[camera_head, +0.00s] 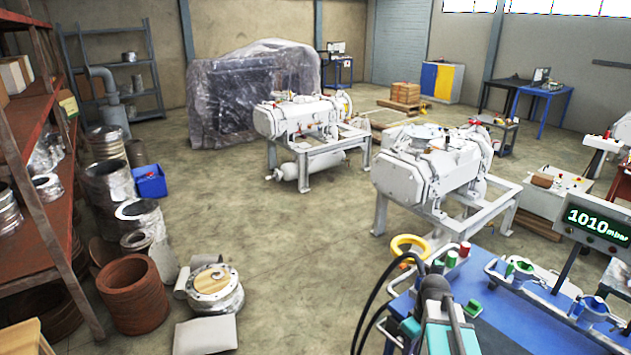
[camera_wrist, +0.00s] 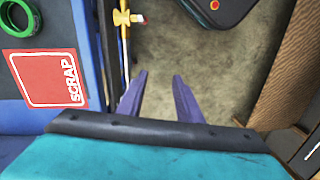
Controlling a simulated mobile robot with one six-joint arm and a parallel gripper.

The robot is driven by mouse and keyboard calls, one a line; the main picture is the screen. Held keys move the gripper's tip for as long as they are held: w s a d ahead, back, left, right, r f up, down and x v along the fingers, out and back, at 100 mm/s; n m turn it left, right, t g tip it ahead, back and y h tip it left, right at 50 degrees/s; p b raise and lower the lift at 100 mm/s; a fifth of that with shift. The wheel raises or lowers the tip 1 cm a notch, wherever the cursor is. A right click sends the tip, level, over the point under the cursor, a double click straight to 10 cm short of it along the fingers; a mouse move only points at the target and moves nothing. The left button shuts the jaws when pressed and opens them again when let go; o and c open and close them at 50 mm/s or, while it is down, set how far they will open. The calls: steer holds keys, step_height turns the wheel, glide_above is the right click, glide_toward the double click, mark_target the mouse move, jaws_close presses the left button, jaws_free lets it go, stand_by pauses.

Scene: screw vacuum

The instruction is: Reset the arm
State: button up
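My arm (camera_head: 445,335) shows at the bottom of the head view, teal and black, above the blue workbench (camera_head: 510,325). Its fingers cannot be made out there. In the wrist view my gripper (camera_wrist: 158,76) has two purple fingers spread apart with nothing between them. Bare floor (camera_wrist: 157,50) shows beyond the fingers, and the blue bench edge (camera_wrist: 92,50) runs along their left.
The bench carries a pressure display (camera_head: 597,226) reading 1010 mbar and metal fittings. A red SCRAP label (camera_wrist: 47,78) and green ring (camera_wrist: 20,17) lie left of my gripper. White pumps (camera_head: 430,165) stand behind the bench. Floor (camera_head: 300,250) is clear left of it.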

steer(key=s+a+f+m+t+h, duration=0.1)
steer(key=a+f+m, duration=0.2)
steer(key=a, duration=0.2)
steer(key=s+a+f+m, duration=0.2)
steer(key=a+f+m, duration=0.1)
steer(key=a, duration=0.3)
steer(key=s+f+g+b, duration=0.5)
steer(key=s+f+b, duration=0.4)
steer(key=s+f, duration=1.6)
step_height(320, 180, down, 2)
steer(key=shift+s+f+g, duration=0.1)
steer(key=shift+s+g, duration=0.1)
steer(key=shift+g, duration=0.2)
